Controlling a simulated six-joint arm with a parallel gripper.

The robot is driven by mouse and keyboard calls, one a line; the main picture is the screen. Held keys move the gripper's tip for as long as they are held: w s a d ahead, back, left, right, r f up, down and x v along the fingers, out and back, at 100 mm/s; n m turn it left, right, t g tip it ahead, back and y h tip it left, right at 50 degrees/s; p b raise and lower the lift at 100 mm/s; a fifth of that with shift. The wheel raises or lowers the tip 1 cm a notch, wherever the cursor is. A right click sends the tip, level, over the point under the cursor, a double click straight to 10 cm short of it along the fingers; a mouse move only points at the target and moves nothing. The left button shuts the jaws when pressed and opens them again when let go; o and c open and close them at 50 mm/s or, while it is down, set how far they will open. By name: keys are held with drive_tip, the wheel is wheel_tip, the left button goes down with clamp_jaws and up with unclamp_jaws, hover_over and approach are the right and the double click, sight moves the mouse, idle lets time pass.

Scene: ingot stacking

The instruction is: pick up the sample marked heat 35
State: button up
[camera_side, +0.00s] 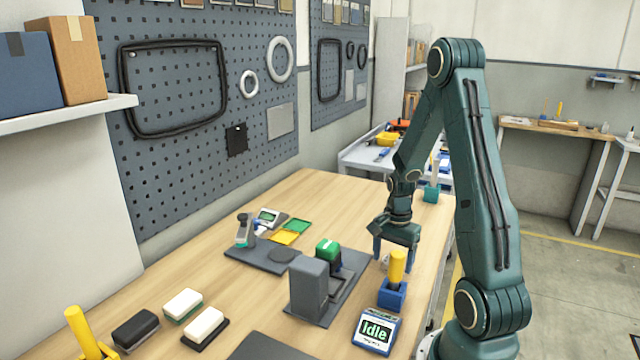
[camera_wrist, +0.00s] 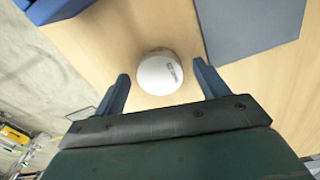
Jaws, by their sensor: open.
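A round, pale metal sample (camera_wrist: 158,76) stands on the wooden table in the wrist view. A small dark marking shows on its right side, too small to read, so I cannot tell whether it says heat 35. My gripper (camera_wrist: 162,72) is open, with one blue finger on each side of the sample and visible gaps between. In the side view my gripper (camera_side: 395,264) points down at the table behind the yellow-handled tool, and the sample is mostly hidden there.
A yellow handle (camera_side: 397,267) stands in a blue holder (camera_side: 392,294) close in front of my gripper. A grey machine (camera_side: 309,290) on a dark plate (camera_side: 350,268) stands to the left. Bare table lies beyond my gripper.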

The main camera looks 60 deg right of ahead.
drive_tip(key=c, duration=1.2)
drive_tip(key=shift+o, duration=0.2)
drive_tip(key=shift+r, duration=0.1)
wheel_tip(320, 180, up, 20)
idle(0.4)
